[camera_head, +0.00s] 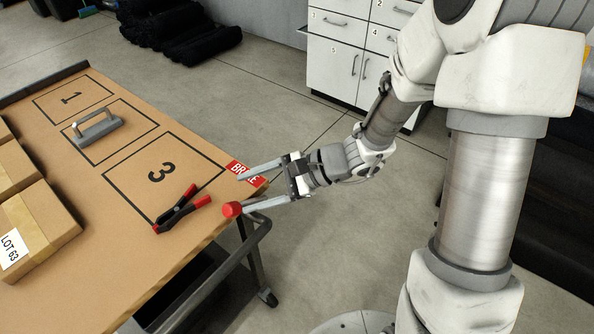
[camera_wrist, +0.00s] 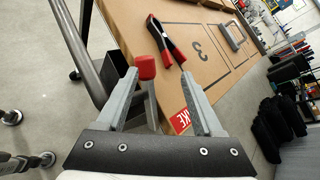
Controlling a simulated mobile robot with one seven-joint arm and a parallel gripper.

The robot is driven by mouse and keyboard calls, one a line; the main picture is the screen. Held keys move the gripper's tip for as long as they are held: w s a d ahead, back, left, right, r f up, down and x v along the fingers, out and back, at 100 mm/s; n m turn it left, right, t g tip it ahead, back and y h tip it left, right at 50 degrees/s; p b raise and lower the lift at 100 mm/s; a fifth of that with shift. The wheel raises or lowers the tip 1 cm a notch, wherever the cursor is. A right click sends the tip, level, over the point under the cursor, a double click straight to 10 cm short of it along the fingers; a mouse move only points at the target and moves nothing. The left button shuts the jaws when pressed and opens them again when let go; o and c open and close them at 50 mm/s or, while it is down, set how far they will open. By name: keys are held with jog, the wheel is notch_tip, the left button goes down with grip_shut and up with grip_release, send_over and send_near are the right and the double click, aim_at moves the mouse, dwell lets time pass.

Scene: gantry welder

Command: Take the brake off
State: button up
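The red brake knob (camera_head: 232,209) is at the front right corner of the wooden-topped cart (camera_head: 110,245), beside a red label reading BRAKE (camera_head: 233,166), partly covered by a finger. My gripper (camera_head: 243,193) is open, its fingers reaching left to this corner. In the wrist view the knob (camera_wrist: 146,66) shows between the fingertips (camera_wrist: 158,75), closer to the left one, with a grey stem below it. I cannot tell whether the left finger touches it. The gripper holds nothing.
A red-and-black clamp (camera_head: 180,210) lies by outlined square 3. A grey handled block (camera_head: 93,127) sits in the middle square. Boxes (camera_head: 35,225) stand at the cart's left. A dark push handle (camera_head: 215,270) runs along the front edge. White cabinets (camera_head: 345,50) stand behind.

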jog(key=p+v, duration=0.1)
jog(key=v, duration=0.9)
jog(key=shift+d, duration=0.2)
jog(key=shift+s+r, duration=0.1)
jog(key=shift+r, duration=0.05)
jog(key=s+d+r+n+t+h+p, duration=0.2)
jog(key=s+d+r+n+h, duration=0.3)
jog(key=r+n+h, duration=0.1)
jog(key=s+d+r+n+t+h+p, duration=0.1)
jog(key=s+d+r+n+t+h, duration=0.2)
jog(key=s+d+r+n+h, duration=0.3)
notch_tip(320, 180, up, 4)
jog(key=shift+f+h+p, duration=0.15)
jog(key=shift+h+p, duration=0.15)
jog(key=shift+p, duration=0.05)
